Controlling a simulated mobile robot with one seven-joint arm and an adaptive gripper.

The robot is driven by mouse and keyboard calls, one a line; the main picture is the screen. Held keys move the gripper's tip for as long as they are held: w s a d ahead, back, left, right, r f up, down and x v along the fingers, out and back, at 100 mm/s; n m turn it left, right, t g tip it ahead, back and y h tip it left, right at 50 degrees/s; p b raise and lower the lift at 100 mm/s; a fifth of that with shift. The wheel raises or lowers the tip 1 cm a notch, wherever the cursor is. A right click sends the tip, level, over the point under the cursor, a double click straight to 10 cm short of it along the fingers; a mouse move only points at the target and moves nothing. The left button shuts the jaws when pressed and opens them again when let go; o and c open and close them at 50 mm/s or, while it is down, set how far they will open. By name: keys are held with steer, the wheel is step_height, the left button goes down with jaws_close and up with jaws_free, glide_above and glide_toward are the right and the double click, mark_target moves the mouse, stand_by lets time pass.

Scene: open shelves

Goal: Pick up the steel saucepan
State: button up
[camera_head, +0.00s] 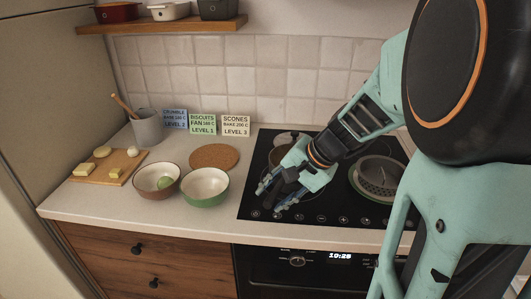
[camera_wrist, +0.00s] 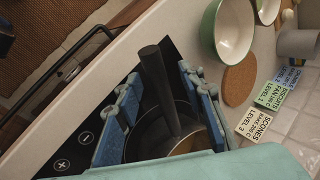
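The steel saucepan (camera_head: 280,154) sits on the left part of the black hob, partly hidden behind my gripper in the head view. In the wrist view its round grey body (camera_wrist: 147,133) shows below the fingers, its near part cut off by my gripper's housing. Its dark handle (camera_wrist: 154,75) runs up between the two blue-padded fingers. My gripper (camera_head: 277,193) is over the front left of the hob, pointing down. In the wrist view my gripper (camera_wrist: 162,100) is open, one finger on each side of the handle, with gaps visible.
A green bowl (camera_head: 205,187), a brown bowl (camera_head: 156,180) and a cork mat (camera_head: 214,157) lie left of the hob. Recipe cards (camera_head: 236,125) lean on the tiled wall. A shelf (camera_head: 165,26) hangs above.

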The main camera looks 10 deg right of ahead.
steer(key=shift+a+f, duration=0.1)
steer(key=shift+f, duration=0.05)
steer(key=shift+c, duration=0.2)
jaws_close()
steer(key=shift+w+r, duration=0.15)
steer(key=shift+r, duration=0.05)
